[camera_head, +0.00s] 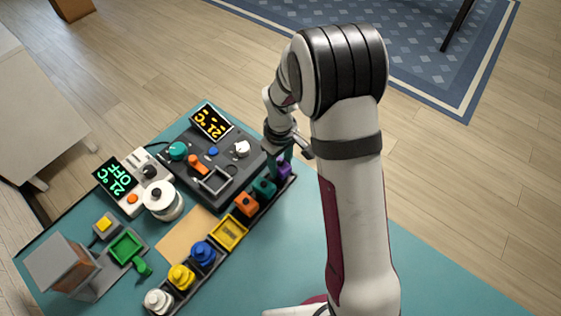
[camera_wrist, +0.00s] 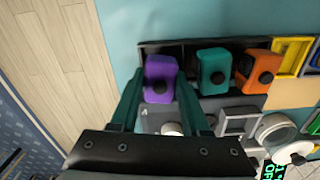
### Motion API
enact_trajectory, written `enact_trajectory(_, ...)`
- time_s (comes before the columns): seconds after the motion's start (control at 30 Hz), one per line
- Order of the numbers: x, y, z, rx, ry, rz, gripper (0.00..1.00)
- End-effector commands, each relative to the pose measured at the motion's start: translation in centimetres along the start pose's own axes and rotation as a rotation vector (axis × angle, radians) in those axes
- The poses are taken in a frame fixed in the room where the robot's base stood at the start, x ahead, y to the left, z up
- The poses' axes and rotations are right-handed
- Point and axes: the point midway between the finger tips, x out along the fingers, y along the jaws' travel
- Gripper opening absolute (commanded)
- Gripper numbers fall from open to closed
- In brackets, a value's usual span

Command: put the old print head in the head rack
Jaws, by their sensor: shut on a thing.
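A purple print head (camera_head: 284,169) with a dark round knob sits at the end of the dark rack (camera_head: 272,211). It also shows in the wrist view (camera_wrist: 160,74). My gripper (camera_wrist: 161,86) has one finger on each side of the purple head and is shut on it. The head appears to be in or just over the rack's end compartment; its underside is hidden. A teal head (camera_wrist: 212,70) and an orange head (camera_wrist: 259,70) stand beside it in the same row. In the head view my arm partly hides the gripper.
The dark printer unit (camera_head: 225,150) with a yellow display stands close beside the rack. A yellow frame (camera_head: 229,232), a blue piece (camera_head: 203,253) and a white spool (camera_head: 162,201) lie farther along. The teal mat (camera_head: 280,260) is clear on the right.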

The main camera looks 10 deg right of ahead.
Motion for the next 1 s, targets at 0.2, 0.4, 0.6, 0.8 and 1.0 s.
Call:
enact_trajectory(0.2, 0.1, 0.0, 0.0, 0.0, 0.0, 0.0, 0.0)
enact_trajectory(0.4, 0.6, 0.0, 0.0, 0.0, 0.0, 0.0, 0.0)
enact_trajectory(0.6, 1.0, 0.0, 0.0, 0.001, 0.001, 0.0, 0.52)
enact_trajectory(0.8, 1.0, 0.0, 0.0, 0.0, 0.0, 0.0, 0.81)
enact_trajectory(1.0, 1.0, 0.0, 0.0, 0.0, 0.0, 0.0, 0.81)
